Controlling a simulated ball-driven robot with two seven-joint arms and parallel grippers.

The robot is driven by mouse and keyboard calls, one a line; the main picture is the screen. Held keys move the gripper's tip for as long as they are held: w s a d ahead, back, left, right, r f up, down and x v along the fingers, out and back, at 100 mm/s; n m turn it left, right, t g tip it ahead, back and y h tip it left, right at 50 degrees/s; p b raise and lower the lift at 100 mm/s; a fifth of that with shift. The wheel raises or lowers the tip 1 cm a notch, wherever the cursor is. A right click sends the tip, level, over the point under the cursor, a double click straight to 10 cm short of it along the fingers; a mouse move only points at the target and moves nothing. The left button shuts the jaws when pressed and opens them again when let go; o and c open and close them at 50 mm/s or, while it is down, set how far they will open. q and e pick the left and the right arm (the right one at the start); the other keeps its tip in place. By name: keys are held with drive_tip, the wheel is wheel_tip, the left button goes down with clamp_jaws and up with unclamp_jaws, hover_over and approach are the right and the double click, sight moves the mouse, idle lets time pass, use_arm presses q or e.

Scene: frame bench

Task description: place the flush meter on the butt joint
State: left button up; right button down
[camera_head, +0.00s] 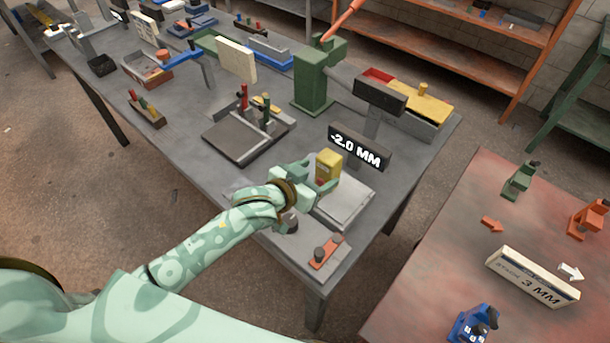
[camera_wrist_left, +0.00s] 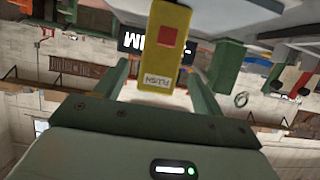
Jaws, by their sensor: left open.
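The flush meter (camera_head: 328,163) is a yellow block, standing upright on the pale metal plates (camera_head: 348,205) near the bench's front right corner. The seam of the butt joint is too small to make out there. My left gripper (camera_head: 314,174) is at the meter's left side in the head view. In the left wrist view, the flush meter (camera_wrist_left: 165,45) shows a red square and a "FLUSH" label. It sits between my two green fingers, which are open with gaps beside it. A dark display (camera_head: 359,148) behind reads "-2.0 MM". My right gripper is out of view.
A small orange block with dark knobs (camera_head: 327,252) lies at the bench's front corner. A dark plate fixture with clamps (camera_head: 240,137) and a green press (camera_head: 314,85) stand behind. A red-brown table (camera_head: 430,270) at right holds a "3 MM" block (camera_head: 532,277) and small clamps.

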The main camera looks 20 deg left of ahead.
use_arm(q)
drive_tip(key=v, duration=0.4)
drive_tip(key=shift+s+a+r+p, duration=0.15)
drive_tip(key=shift+s+r+p, duration=0.05)
drive_tip(key=shift+s+p, duration=0.15)
idle(0.8)
